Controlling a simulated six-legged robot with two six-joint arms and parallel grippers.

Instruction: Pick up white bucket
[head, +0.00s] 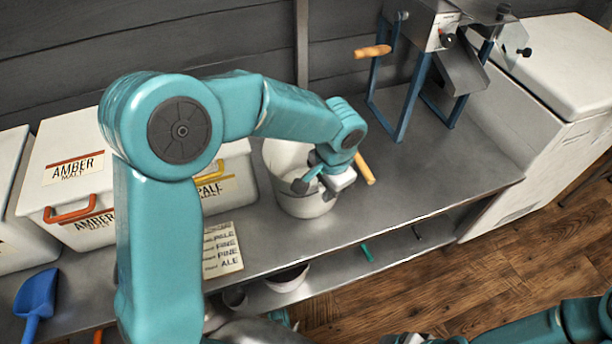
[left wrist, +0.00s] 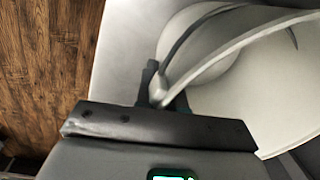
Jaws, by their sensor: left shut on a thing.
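The white bucket (head: 306,204) stands upright on the steel bench, near its front edge. My left gripper (head: 319,181) reaches over it from above and hides part of its right side. The bucket also fills the right of the left wrist view (left wrist: 228,72), with its thin curved handle crossing the picture. The left gripper's dark fingertips (left wrist: 157,88) are shut on the bucket at one end of this handle; the exact contact is partly hidden. Part of my right arm shows at the bottom right of the head view, but its jaws do not.
A grain mill (head: 433,40) with a wooden crank stands behind the bucket to the right. A wooden handle (head: 364,169) lies right beside the gripper. The Amber malt bin (head: 75,160), ale card (head: 224,250) and blue scoop (head: 37,296) are left. The bench (head: 440,175) is clear to the right.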

